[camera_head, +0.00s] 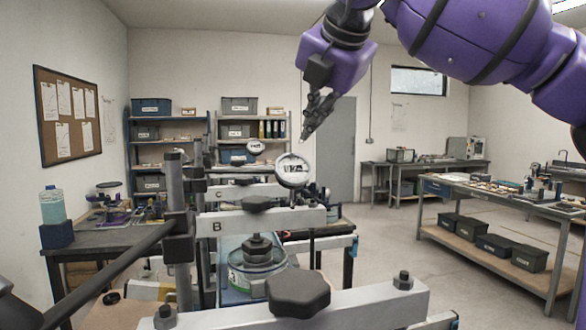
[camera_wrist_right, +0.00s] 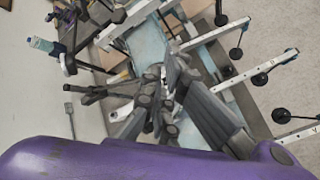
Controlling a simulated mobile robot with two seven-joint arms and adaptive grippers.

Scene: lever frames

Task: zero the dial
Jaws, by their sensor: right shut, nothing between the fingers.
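A round white-faced dial (camera_head: 292,170) stands above the grey beam marked B (camera_head: 262,221), near the middle of the head view. Its face is too small to read surely. A second, similar dial (camera_head: 256,147) shows farther back, above another beam (camera_head: 240,191). My right gripper (camera_head: 306,135) hangs from the upper right, above and slightly right of the nearer dial in the picture. Its fingers are together with nothing between them, and it looks apart from the dial. In the right wrist view its dark fingers show over the frames. My left gripper is not in view.
A black knob (camera_head: 298,291) sits on the nearest beam (camera_head: 372,308). A dark lever bar (camera_head: 108,268) slants in from the left. A bottle (camera_head: 52,206) stands on the left bench. A workbench (camera_head: 500,193) stands right, with open floor between.

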